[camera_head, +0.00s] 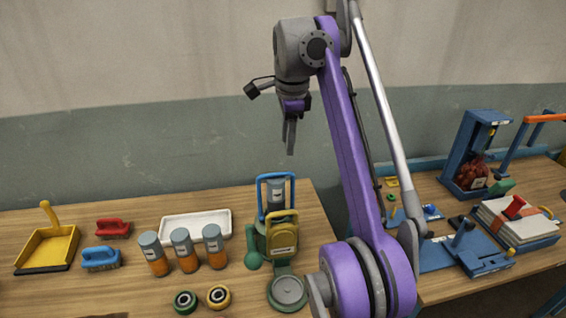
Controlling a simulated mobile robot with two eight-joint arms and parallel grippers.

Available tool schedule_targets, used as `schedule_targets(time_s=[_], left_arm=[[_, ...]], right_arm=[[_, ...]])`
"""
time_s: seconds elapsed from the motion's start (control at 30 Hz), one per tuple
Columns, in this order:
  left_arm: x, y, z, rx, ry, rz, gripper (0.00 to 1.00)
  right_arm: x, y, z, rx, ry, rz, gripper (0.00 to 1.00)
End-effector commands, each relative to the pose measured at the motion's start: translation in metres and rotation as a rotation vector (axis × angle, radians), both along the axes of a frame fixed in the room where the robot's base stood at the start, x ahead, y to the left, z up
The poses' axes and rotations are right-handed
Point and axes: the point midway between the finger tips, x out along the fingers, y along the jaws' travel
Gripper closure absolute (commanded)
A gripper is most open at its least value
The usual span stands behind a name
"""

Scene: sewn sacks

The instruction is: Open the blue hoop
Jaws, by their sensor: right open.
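The blue hoop (276,177) stands upright around a grey canister (276,194) on the green device, near the middle of the wooden table. A yellow hooped part (283,236) is just in front of and below it. My right gripper (290,142) hangs in the air above and slightly right of the blue hoop, pointing down and apart from it. It is open and holds nothing that I can see; its fingers overlap from this angle. My left gripper is not in view.
Left of the device stand several grey-and-orange jars (182,250), a white tray (195,226), brushes (113,228) and a yellow dustpan (47,247). Two small rolls (218,297) lie in front. A second table holds blue fixtures (475,150). My purple arm hides the space between the tables.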

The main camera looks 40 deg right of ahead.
Motion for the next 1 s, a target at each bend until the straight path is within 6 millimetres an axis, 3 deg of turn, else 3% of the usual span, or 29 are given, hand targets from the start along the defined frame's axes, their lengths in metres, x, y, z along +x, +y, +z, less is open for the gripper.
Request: schedule_targets(time_s=[0.03, 0.1, 0.4, 0.6, 0.87, 1.0], left_arm=[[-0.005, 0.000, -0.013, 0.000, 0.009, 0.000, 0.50], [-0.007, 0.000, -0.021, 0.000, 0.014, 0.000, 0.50], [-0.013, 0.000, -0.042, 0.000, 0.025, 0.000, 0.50], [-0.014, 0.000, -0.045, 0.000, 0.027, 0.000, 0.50], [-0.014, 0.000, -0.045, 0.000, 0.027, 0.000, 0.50], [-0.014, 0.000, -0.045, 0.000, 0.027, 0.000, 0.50]], right_arm=[[0.001, -0.001, -0.017, 0.000, 0.004, 0.001, 0.54], [0.003, -0.002, -0.031, -0.001, 0.004, 0.002, 0.54], [0.012, -0.006, -0.078, -0.001, 0.003, 0.004, 0.54], [0.015, -0.008, -0.091, -0.001, 0.000, 0.004, 0.54], [0.015, -0.008, -0.091, -0.001, 0.000, 0.004, 0.54], [0.015, -0.008, -0.091, -0.001, 0.000, 0.004, 0.76]])
